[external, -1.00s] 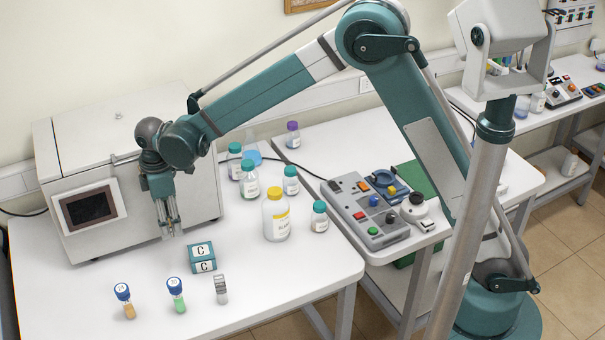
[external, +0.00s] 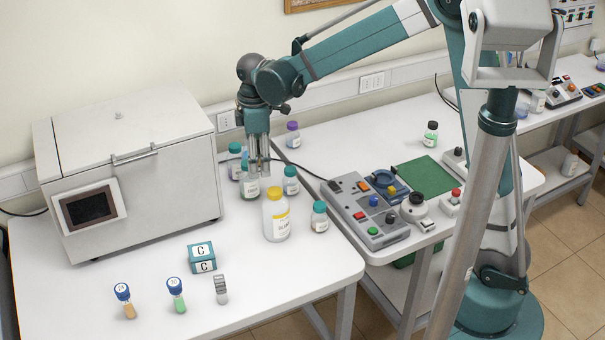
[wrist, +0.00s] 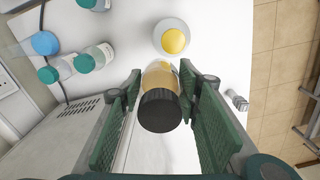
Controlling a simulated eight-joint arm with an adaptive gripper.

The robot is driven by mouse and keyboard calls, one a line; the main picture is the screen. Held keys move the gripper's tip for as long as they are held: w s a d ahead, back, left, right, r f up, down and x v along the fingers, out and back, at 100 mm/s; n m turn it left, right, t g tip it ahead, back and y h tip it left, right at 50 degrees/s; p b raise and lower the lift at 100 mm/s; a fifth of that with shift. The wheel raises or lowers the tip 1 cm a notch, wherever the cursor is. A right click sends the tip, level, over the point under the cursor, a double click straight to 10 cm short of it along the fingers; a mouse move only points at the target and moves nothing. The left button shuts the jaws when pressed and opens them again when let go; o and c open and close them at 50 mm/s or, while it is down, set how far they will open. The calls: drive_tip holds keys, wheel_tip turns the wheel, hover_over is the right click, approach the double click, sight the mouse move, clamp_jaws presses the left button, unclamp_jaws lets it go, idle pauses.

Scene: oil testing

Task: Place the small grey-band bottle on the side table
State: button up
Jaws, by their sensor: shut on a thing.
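My gripper (wrist: 161,100) is shut on a small bottle (wrist: 158,78) with a dark cap and amber contents, in the wrist view. No grey band shows on the part I can see. In the external view my gripper (external: 259,172) points down over the group of teal-capped bottles (external: 250,188), and the held bottle is hard to make out there. The side table (external: 352,140) stands to the right of the white bench. A dark-capped bottle with green liquid (external: 431,133) stands on it, behind the green mat (external: 425,177).
A yellow-capped bottle (external: 276,216) stands in front of my gripper. A grey machine (external: 140,185) is to its left. Control boxes (external: 367,208) fill the side table's front; its back left is mostly clear, with a purple-capped bottle (external: 292,134) near the edge.

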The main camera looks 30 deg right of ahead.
drive_tip(key=w+d+f+m+b, duration=0.1)
drive_tip(key=w+d+f+m, duration=0.15)
drive_tip(key=w+d, duration=0.4)
drive_tip(key=w+d+f+m+b, duration=0.1)
drive_tip(key=w+d+f+m, duration=0.2)
drive_tip(key=d, duration=0.6)
drive_tip(key=w+d+f+m+b, duration=0.1)
drive_tip(key=w+d+m, duration=0.3)
drive_tip(key=d, duration=0.3)
drive_tip(key=m+b, duration=0.2)
drive_tip(key=m, duration=0.6)
hover_over(346, 158)
wheel_tip(346, 158, down, 6)
drive_tip(key=shift+f+n, duration=0.1)
drive_tip(key=shift+n, duration=0.15)
drive_tip(key=shift+f, duration=3.15)
drive_tip(key=shift+f, duration=0.1)
drive_tip(key=shift+f, duration=1.75)
drive_tip(key=shift+f, duration=0.15)
